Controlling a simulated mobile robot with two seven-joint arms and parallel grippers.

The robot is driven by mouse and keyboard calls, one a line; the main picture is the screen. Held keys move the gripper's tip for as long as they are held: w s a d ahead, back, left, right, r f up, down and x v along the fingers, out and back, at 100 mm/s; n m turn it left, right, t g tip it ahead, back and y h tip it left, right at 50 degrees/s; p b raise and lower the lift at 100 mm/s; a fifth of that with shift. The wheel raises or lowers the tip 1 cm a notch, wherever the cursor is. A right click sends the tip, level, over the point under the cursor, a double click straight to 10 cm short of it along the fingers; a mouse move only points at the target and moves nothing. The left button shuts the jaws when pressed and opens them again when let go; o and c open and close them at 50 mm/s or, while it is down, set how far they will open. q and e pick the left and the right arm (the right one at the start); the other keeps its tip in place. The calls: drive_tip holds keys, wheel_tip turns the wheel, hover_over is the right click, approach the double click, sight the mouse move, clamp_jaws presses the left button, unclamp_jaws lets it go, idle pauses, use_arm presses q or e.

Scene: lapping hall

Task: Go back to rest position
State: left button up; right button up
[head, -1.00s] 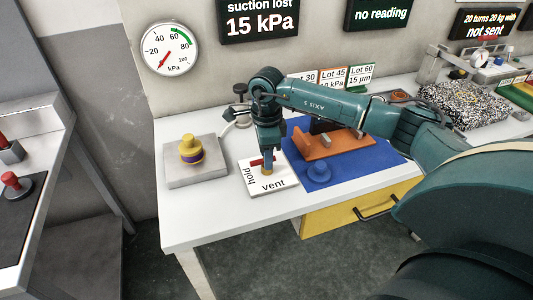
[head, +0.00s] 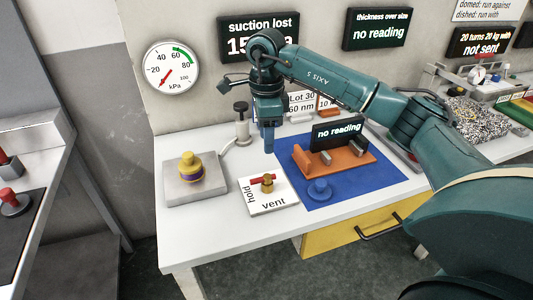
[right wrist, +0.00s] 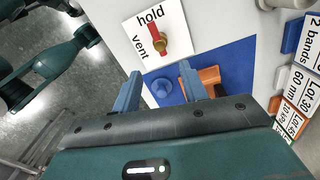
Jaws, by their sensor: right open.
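My right gripper (head: 268,143) is open and empty, pointing down above the table behind the valve plate. Its two blue fingers also show apart in the right wrist view (right wrist: 158,88). The valve (head: 267,184), a brass stem with a red handle, stands on a white plate (head: 283,204) marked "hold" and "vent". The gripper is clear of it. My left gripper is not in view.
A yellow-and-purple knobbed piece (head: 190,167) sits on a grey block (head: 209,188) at left. A blue mat (head: 375,182) holds an orange stand (head: 343,163) and a blue knobbed disc (head: 319,190). The gauge (head: 171,67) and "suction lost" display (head: 258,25) hang on the wall.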

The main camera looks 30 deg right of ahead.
drive_tip(key=shift+r, duration=0.9)
drive_tip(key=shift+a, duration=0.1)
